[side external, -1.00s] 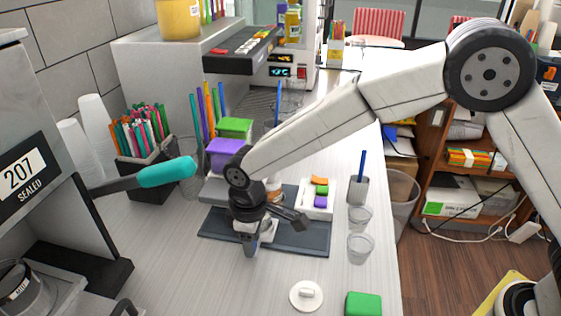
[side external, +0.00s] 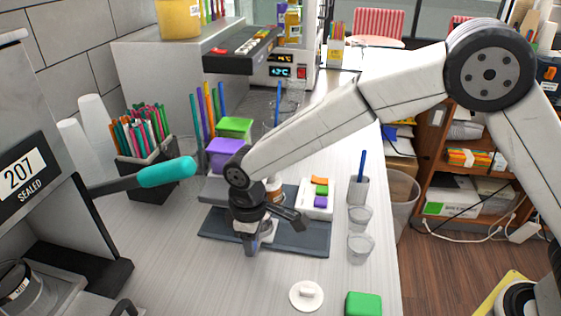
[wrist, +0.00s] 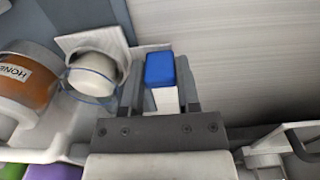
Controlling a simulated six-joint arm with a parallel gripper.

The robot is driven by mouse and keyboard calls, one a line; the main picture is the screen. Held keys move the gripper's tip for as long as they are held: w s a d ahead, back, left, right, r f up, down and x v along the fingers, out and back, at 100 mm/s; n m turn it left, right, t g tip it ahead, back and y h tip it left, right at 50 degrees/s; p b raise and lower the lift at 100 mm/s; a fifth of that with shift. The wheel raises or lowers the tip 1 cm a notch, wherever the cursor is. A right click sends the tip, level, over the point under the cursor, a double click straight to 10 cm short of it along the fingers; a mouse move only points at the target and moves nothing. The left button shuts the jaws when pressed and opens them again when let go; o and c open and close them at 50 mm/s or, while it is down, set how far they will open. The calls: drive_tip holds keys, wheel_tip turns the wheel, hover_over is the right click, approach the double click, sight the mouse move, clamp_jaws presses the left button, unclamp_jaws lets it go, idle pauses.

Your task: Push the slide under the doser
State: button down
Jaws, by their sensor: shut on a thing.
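My gripper (side external: 250,245) points down at the front edge of a dark mat (side external: 300,245) in the side view. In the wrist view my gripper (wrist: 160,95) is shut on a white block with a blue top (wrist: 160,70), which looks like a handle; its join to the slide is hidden. Beside it, a white square piece (wrist: 72,42) carries a clear cup (wrist: 93,75) with a pale round top. I cannot tell for certain which part is the slide. A purple block (side external: 223,160) and a green block (side external: 234,125) stand behind my gripper; the doser cannot be clearly picked out.
An orange-brown honey jar (wrist: 22,82) stands left of the cup. A white tray (side external: 316,213) with coloured blocks lies to the right. Clear cups (side external: 360,247), a white lid (side external: 306,296) and a green block (side external: 363,304) stand nearby. A teal-handled lever (side external: 165,172) juts in at left.

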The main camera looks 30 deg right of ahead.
drive_tip(key=shift+r, duration=0.1)
idle(0.6)
drive_tip(key=shift+w+a, duration=1.7)
drive_tip(key=shift+w, duration=0.05)
drive_tip(key=c, duration=0.6)
unclamp_jaws()
wheel_tip(320, 180, up, 8)
